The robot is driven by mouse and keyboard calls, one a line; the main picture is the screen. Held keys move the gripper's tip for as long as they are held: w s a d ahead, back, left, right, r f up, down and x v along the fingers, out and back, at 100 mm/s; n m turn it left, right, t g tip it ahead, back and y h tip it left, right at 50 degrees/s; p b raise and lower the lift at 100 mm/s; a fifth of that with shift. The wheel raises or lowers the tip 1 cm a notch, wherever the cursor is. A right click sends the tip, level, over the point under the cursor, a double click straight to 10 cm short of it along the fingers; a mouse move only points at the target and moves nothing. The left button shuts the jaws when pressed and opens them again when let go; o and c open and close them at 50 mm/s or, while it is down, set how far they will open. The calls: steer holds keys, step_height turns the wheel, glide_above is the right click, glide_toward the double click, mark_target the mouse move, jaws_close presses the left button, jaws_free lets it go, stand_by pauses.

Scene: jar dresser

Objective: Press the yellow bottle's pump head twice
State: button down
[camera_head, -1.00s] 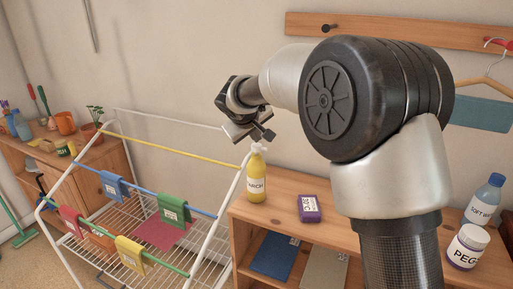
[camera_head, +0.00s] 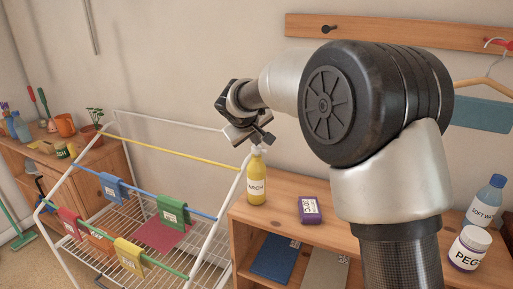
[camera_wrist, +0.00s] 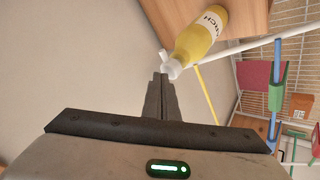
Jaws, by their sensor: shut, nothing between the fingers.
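The yellow bottle (camera_head: 256,184) stands upright on the left end of the wooden dresser top, with a white label and a white pump head (camera_head: 258,150). My gripper (camera_head: 262,139) is right above the pump head, pointing down, with its fingers shut and nothing between them. In the wrist view, the fingertips of my gripper (camera_wrist: 162,78) are at the white pump head (camera_wrist: 171,68), above the yellow bottle (camera_wrist: 202,36). Whether they touch it, and whether the head is pushed down, I cannot tell.
A white drying rack (camera_head: 228,205) with coloured cloths stands close left of the bottle. A purple box (camera_head: 310,210) lies to the bottle's right. A white jar (camera_head: 468,247) and a blue bottle (camera_head: 487,198) stand at the right. The wall is behind.

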mark_target(256, 149)
steer(key=shift+f+b, duration=0.5)
steer(key=shift+f, duration=0.1)
stand_by(0.6)
steer(key=shift+r+p, duration=0.8)
steer(key=shift+r, duration=0.5)
step_height(256, 149, up, 5)
steer(key=p, duration=0.3)
steer(key=shift+d+p, duration=0.1)
steer(key=shift+p, duration=0.2)
stand_by(1.9)
